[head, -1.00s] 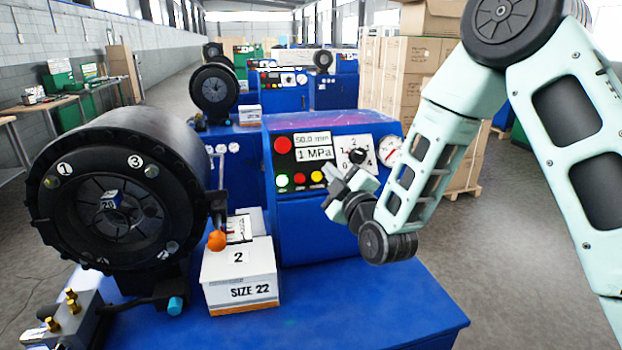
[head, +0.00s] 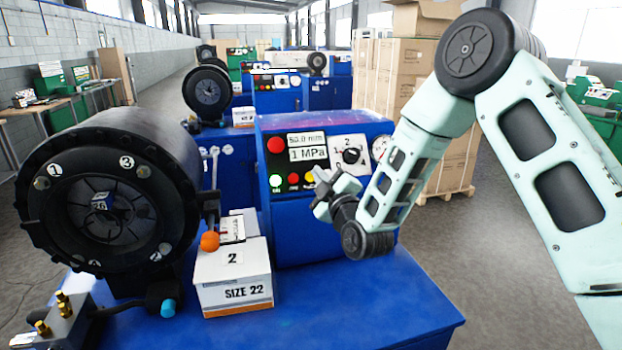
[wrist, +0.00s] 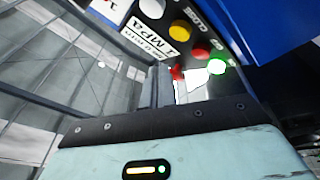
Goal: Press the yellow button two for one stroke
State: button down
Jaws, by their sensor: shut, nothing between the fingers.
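The yellow button (head: 309,177) is at the right end of a row of small buttons on the black panel of the blue crimper. In the head view my gripper (head: 319,181) partly covers it from the right. Left of it are a small red button (head: 293,179) and a lit green button (head: 276,182). My gripper is shut and empty, close in front of the panel; I cannot tell whether it touches it. In the wrist view a yellow button (wrist: 182,30) shows beyond my fingers, near a red button (wrist: 202,53) and the lit green one (wrist: 217,66).
A large red button (head: 276,145), a display (head: 307,147) reading 1 MPa and a selector knob (head: 351,156) share the panel. A black round crimping head (head: 105,205) stands left. A white box (head: 233,278) marked 2 and SIZE 22 sits on the blue table (head: 350,310).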

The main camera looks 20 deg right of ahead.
aim_at(310, 176)
jog(key=shift+w+f+b, duration=0.45)
jog(key=shift+w+b, duration=0.05)
jog(key=shift+w, duration=0.1)
jog(key=shift+w+f+b, duration=0.4)
jog(key=shift+w+b, duration=0.1)
jog(key=shift+w, duration=0.1)
jog(key=shift+w+f, duration=0.1)
dwell(1.2)
jog(key=shift+w+f+b, duration=0.15)
jog(key=shift+w+b, duration=0.1)
jog(key=shift+b, duration=0.35)
jog(key=shift+w+f+b, duration=0.2)
jog(key=shift+w+b, duration=0.15)
jog(key=shift+b, duration=0.1)
dwell(0.4)
dwell(0.4)
jog(key=shift+s+r, duration=0.5)
jog(key=shift+s, duration=0.25)
